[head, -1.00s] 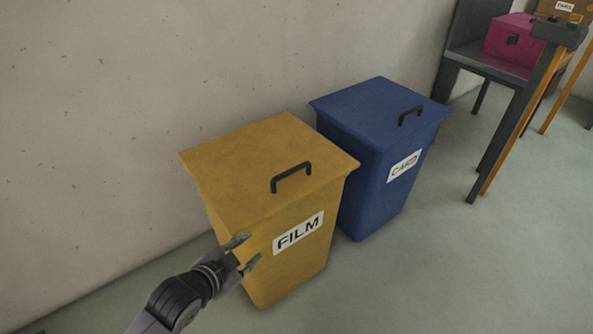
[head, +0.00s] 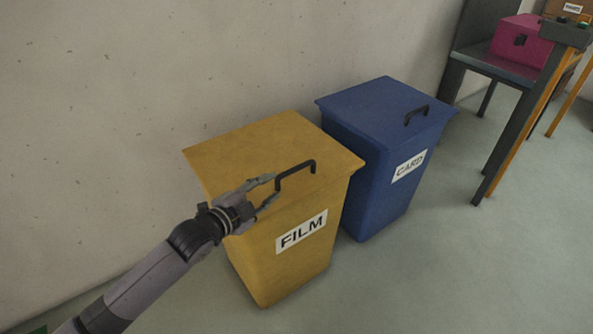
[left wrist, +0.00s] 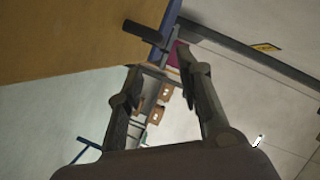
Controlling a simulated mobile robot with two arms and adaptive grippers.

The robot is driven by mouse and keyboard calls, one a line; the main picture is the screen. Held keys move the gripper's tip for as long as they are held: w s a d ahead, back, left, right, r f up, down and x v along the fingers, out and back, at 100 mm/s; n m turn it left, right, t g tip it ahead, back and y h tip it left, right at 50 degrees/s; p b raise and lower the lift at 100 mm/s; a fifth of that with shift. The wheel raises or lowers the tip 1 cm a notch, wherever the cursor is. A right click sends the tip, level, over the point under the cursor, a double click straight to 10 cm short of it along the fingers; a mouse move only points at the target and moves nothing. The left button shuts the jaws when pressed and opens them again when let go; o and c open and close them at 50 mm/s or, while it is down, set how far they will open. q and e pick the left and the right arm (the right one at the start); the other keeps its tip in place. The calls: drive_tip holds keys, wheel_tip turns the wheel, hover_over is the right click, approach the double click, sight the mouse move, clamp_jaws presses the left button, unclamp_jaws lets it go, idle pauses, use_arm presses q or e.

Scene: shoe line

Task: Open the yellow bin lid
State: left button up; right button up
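The yellow bin (head: 285,240) carries a "FILM" label on its front. Its flat yellow lid (head: 245,150) is shut. A dark bar handle (head: 296,172) stands near the lid's front edge. My left gripper (head: 277,188) is open at the left end of this handle, with nothing seen between its fingers; contact cannot be told. In the left wrist view, the open fingers (left wrist: 160,64) point toward the dark handle (left wrist: 146,32), beside the yellow lid (left wrist: 60,40). My right gripper is not in view.
A blue bin (head: 375,180) labelled "CARD" stands close to the right of the yellow bin. The wall (head: 100,120) is behind both. A dark table (head: 500,68) with a pink box (head: 518,40) is at the upper right. The floor in front is clear.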

sight(292, 173)
use_arm(q)
drive_tip(key=x, duration=0.4)
drive_tip(key=shift+w+d+f+b, duration=0.1)
drive_tip(key=shift+f+b, duration=0.05)
drive_tip(key=shift+b, duration=0.25)
drive_tip(key=b+x, duration=0.1)
drive_tip(key=x, duration=0.5)
drive_tip(key=shift+w+d+f+b, duration=0.1)
drive_tip(key=shift+w+b, duration=0.05)
drive_tip(key=shift+b, duration=0.2)
drive_tip(key=shift+x, duration=0.75)
drive_tip(key=shift+w+d, duration=0.25)
drive_tip(key=shift+w, duration=0.15)
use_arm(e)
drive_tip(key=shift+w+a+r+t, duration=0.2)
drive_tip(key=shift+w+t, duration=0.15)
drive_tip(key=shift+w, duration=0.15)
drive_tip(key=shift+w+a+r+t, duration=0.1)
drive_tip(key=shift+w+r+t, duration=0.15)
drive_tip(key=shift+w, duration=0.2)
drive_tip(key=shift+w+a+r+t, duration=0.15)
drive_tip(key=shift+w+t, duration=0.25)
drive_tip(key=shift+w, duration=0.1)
use_arm(q)
drive_tip(key=shift+c, duration=0.4)
clamp_jaws()
